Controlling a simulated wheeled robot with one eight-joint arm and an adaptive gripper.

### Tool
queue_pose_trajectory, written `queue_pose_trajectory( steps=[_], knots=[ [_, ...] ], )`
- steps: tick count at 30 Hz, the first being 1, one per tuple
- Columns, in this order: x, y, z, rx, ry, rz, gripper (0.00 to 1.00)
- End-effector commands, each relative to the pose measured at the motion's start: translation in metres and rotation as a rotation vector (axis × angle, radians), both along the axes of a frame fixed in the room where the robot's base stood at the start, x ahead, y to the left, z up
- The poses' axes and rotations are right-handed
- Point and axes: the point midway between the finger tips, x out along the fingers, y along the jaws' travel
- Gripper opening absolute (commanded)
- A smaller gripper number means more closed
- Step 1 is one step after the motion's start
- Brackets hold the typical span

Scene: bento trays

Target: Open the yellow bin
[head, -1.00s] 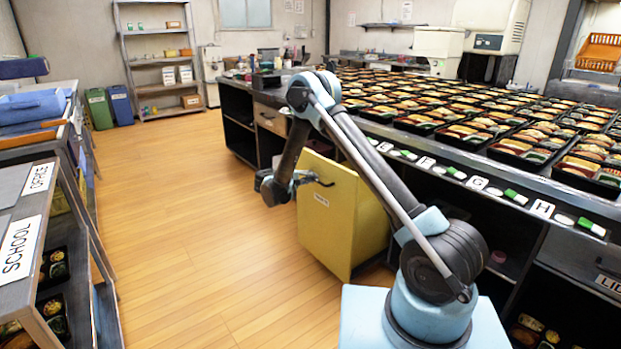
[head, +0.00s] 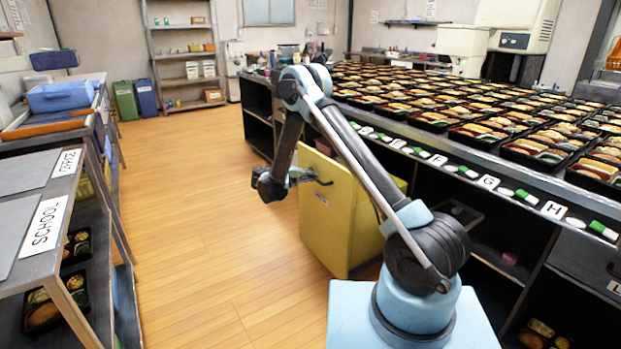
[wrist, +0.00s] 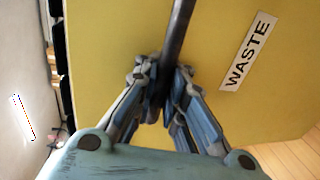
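The yellow bin (head: 322,222) stands tilted or pulled out from the counter front, with its front panel facing the aisle. In the wrist view its yellow face (wrist: 110,40) fills most of the picture and carries a white "WASTE" label (wrist: 245,55). A dark bar handle (wrist: 179,30) runs up from between my fingers. My gripper (head: 308,179) is at the upper front of the bin; in the wrist view my gripper (wrist: 160,82) has its fingers closed around the handle. The inside of the bin is hidden.
The long counter (head: 455,185) with many bento trays runs along the right. Shelving (head: 75,190) marked "SCHOOL" stands at the left. Green (head: 125,101) and blue (head: 145,97) bins stand at the back left. The wooden floor between is clear.

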Motion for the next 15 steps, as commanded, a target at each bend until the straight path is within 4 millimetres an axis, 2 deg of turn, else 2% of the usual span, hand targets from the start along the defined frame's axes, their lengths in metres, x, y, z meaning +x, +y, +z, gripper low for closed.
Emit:
queue_pose_trajectory(
  steps=[1, 3, 15],
  knots=[
    [-0.0021, -0.0037, -0.0006, 0.001, 0.003, -0.008, 0.17],
    [-0.0016, -0.0036, -0.0006, 0.0, 0.002, -0.008, 0.32],
    [-0.0029, 0.0016, 0.0008, 0.0, 0.0, -0.003, 0.32]
  ],
)
